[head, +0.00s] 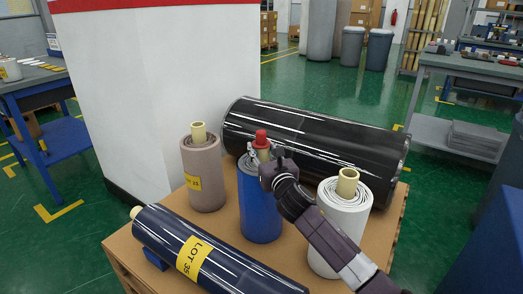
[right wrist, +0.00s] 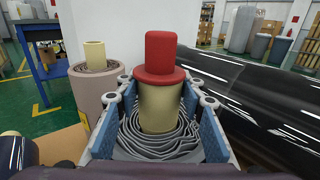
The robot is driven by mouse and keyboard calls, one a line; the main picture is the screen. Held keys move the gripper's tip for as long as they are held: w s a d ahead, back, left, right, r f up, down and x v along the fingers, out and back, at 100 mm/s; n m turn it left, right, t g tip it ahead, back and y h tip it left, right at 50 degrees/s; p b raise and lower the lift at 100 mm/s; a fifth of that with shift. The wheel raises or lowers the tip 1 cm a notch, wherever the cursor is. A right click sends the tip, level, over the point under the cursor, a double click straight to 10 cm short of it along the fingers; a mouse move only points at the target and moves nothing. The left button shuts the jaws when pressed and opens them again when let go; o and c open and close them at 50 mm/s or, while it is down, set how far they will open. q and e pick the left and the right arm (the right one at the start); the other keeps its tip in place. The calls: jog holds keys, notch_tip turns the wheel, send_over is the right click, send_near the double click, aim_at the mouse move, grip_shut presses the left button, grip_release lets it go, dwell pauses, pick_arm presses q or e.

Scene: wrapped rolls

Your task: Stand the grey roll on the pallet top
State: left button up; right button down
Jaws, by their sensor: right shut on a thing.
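A taupe-grey roll (head: 204,178) with a pale core and a yellow label stands upright on the brown pallet top (head: 218,222), left of centre. In the right wrist view the taupe-grey roll (right wrist: 93,88) is at the left, apart from my gripper. My right gripper (head: 259,162) is shut on the upper end of an upright blue roll (head: 260,212). This roll has a tan core (right wrist: 160,106) with a red plug (right wrist: 160,55), and its wound end looks grey between the fingers. I cannot tell whether its base touches the pallet. My left gripper is not in view.
A large black roll (head: 320,138) lies along the back of the pallet. A white roll (head: 340,225) stands at the right, near my right arm. A navy roll (head: 210,255) lies at the front. A white pillar (head: 165,90) rises behind the pallet's left side.

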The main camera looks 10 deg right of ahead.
jog(key=shift+r, duration=0.15)
jog(key=c, duration=1.3)
grip_release()
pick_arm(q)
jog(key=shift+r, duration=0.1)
pick_arm(e)
jog(key=shift+s, duration=0.15)
jog(key=shift+s, duration=0.35)
jog(key=s, duration=0.2)
jog(key=s+p, duration=0.1)
jog(key=s, duration=0.2)
jog(key=shift+s+d+p, duration=0.3)
jog(key=shift+p, duration=0.05)
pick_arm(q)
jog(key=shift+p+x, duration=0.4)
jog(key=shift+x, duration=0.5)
pick_arm(e)
jog(key=shift+s+d, duration=0.15)
jog(key=shift+s, duration=1.2)
jog(key=shift+s+d, duration=0.1)
jog(key=shift+s, duration=1.25)
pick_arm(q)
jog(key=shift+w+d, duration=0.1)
